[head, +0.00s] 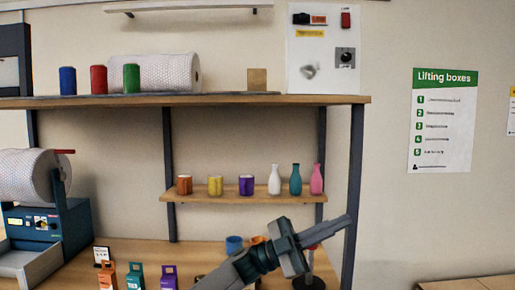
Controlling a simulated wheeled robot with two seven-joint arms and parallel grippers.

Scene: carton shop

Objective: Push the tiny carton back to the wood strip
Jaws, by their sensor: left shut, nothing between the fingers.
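A small tan block (257,79), possibly the tiny carton, stands on the upper shelf towards its right side. Small hang-tab cartons in orange (107,276), teal (135,276) and purple (168,278) stand at the bottom left on the bench. I cannot tell which of these is the tiny carton, and I cannot make out a wood strip. My left gripper (343,224) is shut and empty. It points up and right in front of the bench, below the small shelf with the vases and near the right post, apart from the tan block and the cartons. My right gripper is not in view.
The upper shelf (330,99) holds blue, red and green cans and a bubble-wrap roll (165,73). The small shelf (245,196) holds several cups and vases. A teal machine (45,225) stands left. Blue and orange cups sit behind my arm. A dark post (353,190) stands right.

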